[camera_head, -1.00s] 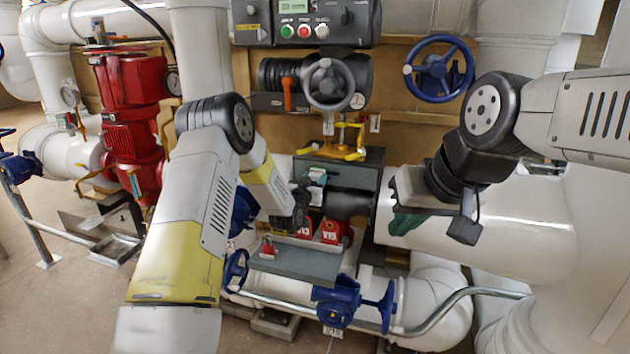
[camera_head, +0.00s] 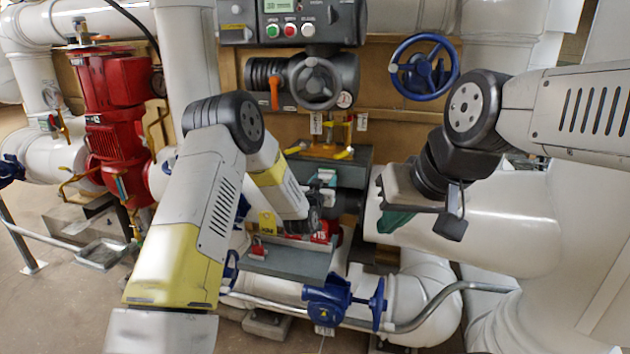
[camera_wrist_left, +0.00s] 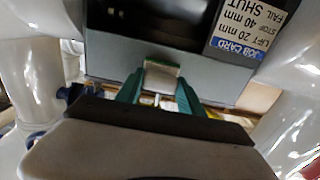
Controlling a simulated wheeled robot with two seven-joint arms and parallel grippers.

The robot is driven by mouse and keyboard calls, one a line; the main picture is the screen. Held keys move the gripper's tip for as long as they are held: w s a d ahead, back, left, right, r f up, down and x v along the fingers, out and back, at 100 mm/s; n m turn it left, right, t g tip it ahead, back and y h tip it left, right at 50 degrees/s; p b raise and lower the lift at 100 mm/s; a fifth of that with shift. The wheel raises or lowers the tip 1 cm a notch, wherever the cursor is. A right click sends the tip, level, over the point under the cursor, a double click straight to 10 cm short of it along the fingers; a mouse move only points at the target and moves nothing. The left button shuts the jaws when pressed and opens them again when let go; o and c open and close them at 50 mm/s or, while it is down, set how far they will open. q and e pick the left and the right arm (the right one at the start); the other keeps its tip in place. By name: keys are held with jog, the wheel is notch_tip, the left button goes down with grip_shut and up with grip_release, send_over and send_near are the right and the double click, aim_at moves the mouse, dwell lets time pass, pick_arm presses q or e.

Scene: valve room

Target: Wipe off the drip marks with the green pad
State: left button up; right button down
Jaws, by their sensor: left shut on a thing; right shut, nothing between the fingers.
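My left gripper (camera_head: 325,182) is in front of the grey box under the yellow clamp. In the left wrist view its green fingers (camera_wrist_left: 160,90) are shut on a small pad (camera_wrist_left: 163,67), pale on the face I see. The pad is in front of a grey edge (camera_wrist_left: 205,75); I cannot tell whether it touches. In the head view the pad shows only as a small pale patch between the fingers. My right gripper (camera_head: 393,222) is shut and empty, in front of the large white pipe. I cannot make out any drip marks in either view.
A grey shelf (camera_head: 290,262) below my left wrist carries red lock-like items (camera_head: 258,246) and a yellow tag (camera_head: 268,222). A blue valve (camera_head: 328,297) is below. A job card (camera_wrist_left: 240,32) shows upside down on a dark panel. A red pump (camera_head: 112,115) stands left.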

pick_arm(q)
jog(key=shift+w+d, duration=0.1)
jog(key=shift+w+a+r, duration=0.1)
jog(key=shift+w+a, duration=0.15)
jog(key=shift+a, duration=0.4)
jog(key=shift+w+a, duration=0.3)
jog(key=shift+a, duration=0.35)
jog(key=shift+w+a+r, duration=0.1)
jog(key=shift+w+a, duration=0.15)
jog(key=shift+a, duration=0.4)
jog(key=shift+c, duration=0.5)
jog(key=shift+w+a, duration=0.25)
jog(key=shift+a, duration=0.6)
jog(key=shift+w+a, duration=0.25)
jog(key=shift+a, duration=0.6)
jog(key=shift+f, duration=0.1)
jog(key=v, duration=0.6)
jog(key=shift+d, duration=0.2)
jog(key=shift+s+f, duration=0.1)
jog(key=shift+s, duration=0.1)
